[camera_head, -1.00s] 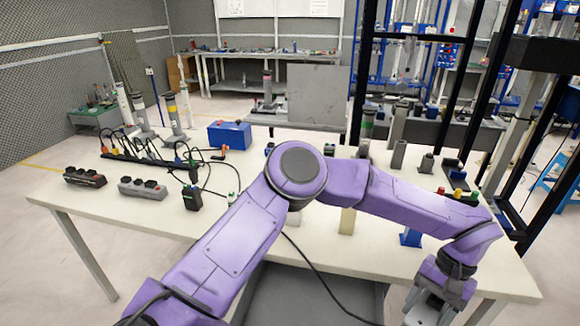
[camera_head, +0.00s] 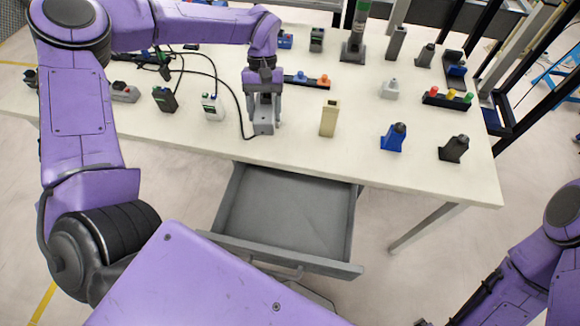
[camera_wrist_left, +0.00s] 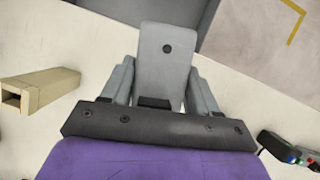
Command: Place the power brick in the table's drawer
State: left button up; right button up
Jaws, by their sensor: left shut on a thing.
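My left gripper (camera_head: 264,115) is at the front part of the table (camera_head: 300,155), just behind the drawer. It is shut on a light grey block, which appears to be the power brick (camera_head: 264,124). The brick (camera_wrist_left: 167,68) also shows between the fingers in the left wrist view, with a dark round spot on its face. The table's drawer (camera_head: 285,215) is pulled open below the front edge; the part of its interior in view is empty. I cannot tell whether the brick touches the tabletop. My right gripper is not in view.
A tan block (camera_head: 329,118) stands right of the left gripper, a white device (camera_head: 212,106) left of it. A black cable (camera_head: 238,110) runs close to the gripper. A blue holder (camera_head: 394,137) and a dark holder (camera_head: 454,148) stand farther right.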

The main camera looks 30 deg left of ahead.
pick_arm(q)
jog(key=s+a+f+n+t+h+p, duration=0.1)
jog(key=s+a+f+n+p, duration=0.15)
jog(key=s, duration=0.35)
jog(key=s+a+f+n+t+h+p, duration=0.1)
jog(key=s+a+f+n, duration=0.1)
jog(key=s+f+n, duration=0.25)
jog(key=s+d+f+n+t+p, duration=0.1)
jog(key=s+d+f+n, duration=0.15)
jog(key=s+d, duration=0.25)
jog(key=n+t+b, duration=0.2)
jog(key=n+b, duration=0.4)
jog(key=b, duration=1.9)
send_near(314, 223)
jog(key=shift+d+f, duration=0.6)
jog(key=shift+w+d+f, duration=0.2)
jog(key=shift+d+f, duration=0.15)
jog(key=shift+f, duration=0.15)
notch_tip(314, 223, down, 3)
jog(key=shift+w+d+f+b, duration=0.1)
jog(key=shift+f+b, duration=0.05)
jog(key=shift+b, duration=0.5)
